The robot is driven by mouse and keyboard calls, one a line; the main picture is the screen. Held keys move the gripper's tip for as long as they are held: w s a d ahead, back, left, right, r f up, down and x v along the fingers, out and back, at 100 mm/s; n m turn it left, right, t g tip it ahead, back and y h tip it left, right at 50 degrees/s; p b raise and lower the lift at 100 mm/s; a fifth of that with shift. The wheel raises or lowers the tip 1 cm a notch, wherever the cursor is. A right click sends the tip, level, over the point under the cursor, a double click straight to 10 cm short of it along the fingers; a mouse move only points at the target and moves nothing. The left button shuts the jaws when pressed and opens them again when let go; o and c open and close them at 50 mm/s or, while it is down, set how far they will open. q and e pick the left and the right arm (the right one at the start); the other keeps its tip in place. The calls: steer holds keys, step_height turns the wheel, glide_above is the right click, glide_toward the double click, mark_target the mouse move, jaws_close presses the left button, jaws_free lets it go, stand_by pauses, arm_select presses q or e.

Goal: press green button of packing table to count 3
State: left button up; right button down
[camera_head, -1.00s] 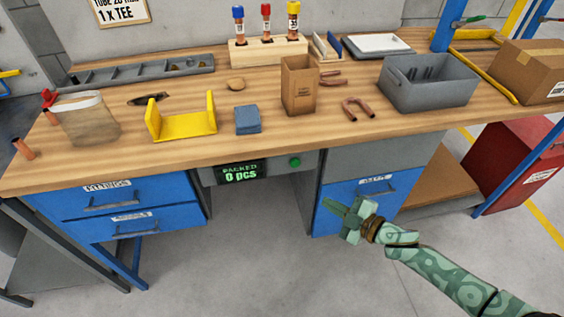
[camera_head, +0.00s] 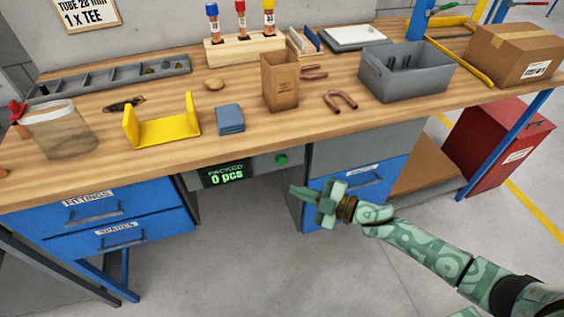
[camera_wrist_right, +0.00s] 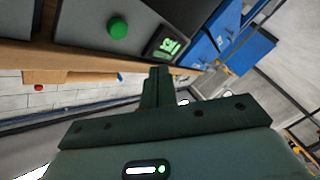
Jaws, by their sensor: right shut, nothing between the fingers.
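The green button (camera_head: 282,158) is a small round knob on the grey front panel under the table's (camera_head: 270,137) front edge. To its left is a display (camera_head: 226,174) reading "PACKED 0 pcs". My right gripper (camera_head: 293,189) is shut and empty, below the button and in front of the panel, apart from it. In the right wrist view the green button (camera_wrist_right: 118,28) shows at the upper left and the display (camera_wrist_right: 168,45) is beside it. The shut fingers (camera_wrist_right: 157,75) point up the picture, below them. My left gripper is out of view.
Blue drawers (camera_head: 100,204) and a blue cabinet drawer (camera_head: 357,184) flank the open space under the panel. On the tabletop stand a yellow bracket (camera_head: 160,132), a cardboard box (camera_head: 281,83) and a grey bin (camera_head: 405,80). A red cabinet (camera_head: 497,147) stands at the right.

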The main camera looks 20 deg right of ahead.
mark_target(282, 160)
steer(key=w+b, duration=0.2)
steer(key=w, duration=0.4)
steer(key=shift+w+a, duration=0.15)
steer(key=shift+w, duration=0.1)
stand_by(1.8)
steer(key=shift+w, duration=0.4)
steer(key=shift+w+b, duration=0.3)
steer(key=shift+w, duration=0.2)
stand_by(0.6)
stand_by(0.3)
steer(key=shift+s+p, duration=0.55)
steer(key=shift+s, duration=0.4)
